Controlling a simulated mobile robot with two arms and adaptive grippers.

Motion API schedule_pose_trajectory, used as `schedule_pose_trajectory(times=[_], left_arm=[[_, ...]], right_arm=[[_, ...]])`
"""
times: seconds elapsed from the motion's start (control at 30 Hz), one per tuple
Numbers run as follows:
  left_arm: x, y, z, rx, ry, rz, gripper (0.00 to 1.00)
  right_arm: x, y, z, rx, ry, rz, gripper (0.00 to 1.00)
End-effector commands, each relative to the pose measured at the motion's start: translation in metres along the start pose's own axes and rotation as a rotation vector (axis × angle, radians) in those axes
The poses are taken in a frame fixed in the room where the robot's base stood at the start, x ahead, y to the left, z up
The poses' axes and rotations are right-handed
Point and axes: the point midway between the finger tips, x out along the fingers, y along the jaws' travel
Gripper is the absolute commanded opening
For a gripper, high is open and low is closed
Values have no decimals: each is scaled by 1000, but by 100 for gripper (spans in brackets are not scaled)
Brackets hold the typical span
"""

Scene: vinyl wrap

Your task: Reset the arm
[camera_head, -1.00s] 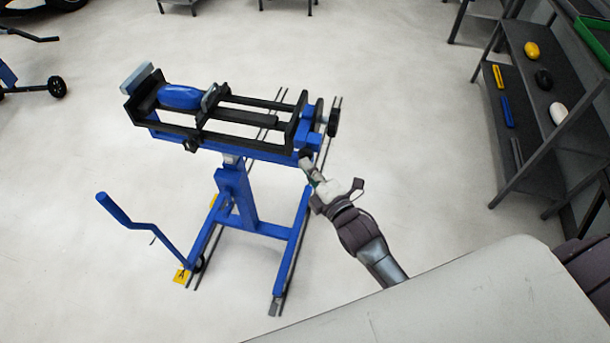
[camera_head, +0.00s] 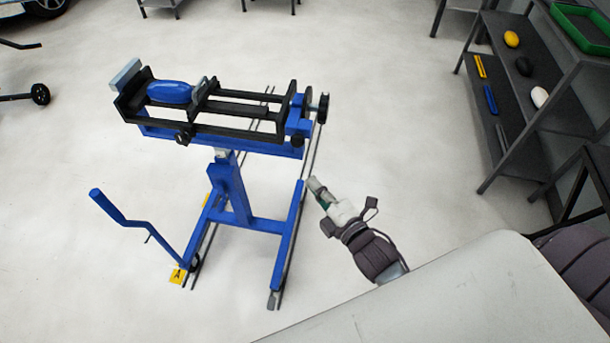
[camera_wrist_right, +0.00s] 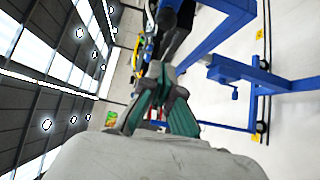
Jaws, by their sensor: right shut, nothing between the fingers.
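My right arm (camera_head: 368,244) comes up from the lower right in the head view. Its gripper (camera_head: 316,188) is shut and empty, in front of and below the right end of the blue and black stand, apart from it. In the right wrist view the gripper's green-sided fingers (camera_wrist_right: 162,85) come together at their tips. My left gripper does not show in any view.
The blue wheeled stand (camera_head: 235,190) carries a black frame holding a blue roll-like object (camera_head: 170,92). A grey shelf (camera_head: 525,85) with several small coloured items stands at the right. The pale floor (camera_head: 400,130) between stand and shelf is clear.

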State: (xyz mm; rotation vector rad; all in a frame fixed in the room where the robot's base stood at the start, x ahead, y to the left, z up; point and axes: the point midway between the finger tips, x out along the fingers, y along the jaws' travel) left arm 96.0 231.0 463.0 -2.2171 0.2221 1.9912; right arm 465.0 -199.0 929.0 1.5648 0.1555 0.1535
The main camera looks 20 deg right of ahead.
Motion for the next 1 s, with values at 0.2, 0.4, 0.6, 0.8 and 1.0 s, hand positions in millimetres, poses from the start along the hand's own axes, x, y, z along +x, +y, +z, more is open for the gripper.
schedule_pose_trajectory(times=[0.2, 0.4, 0.6, 0.8, 1.0], left_arm=[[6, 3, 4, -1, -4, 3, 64], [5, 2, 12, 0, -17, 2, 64], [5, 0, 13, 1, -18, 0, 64], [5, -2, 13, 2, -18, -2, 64], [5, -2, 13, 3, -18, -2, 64]], right_arm=[[-22, 0, 0, 0, 0, 1, 0], [-25, 0, 0, 1, 0, 0, 0], [-28, -51, 4, 112, -25, -108, 0], [-61, -190, 6, 439, -147, -405, 0], [-139, -322, -3, 773, -378, -708, 0]])
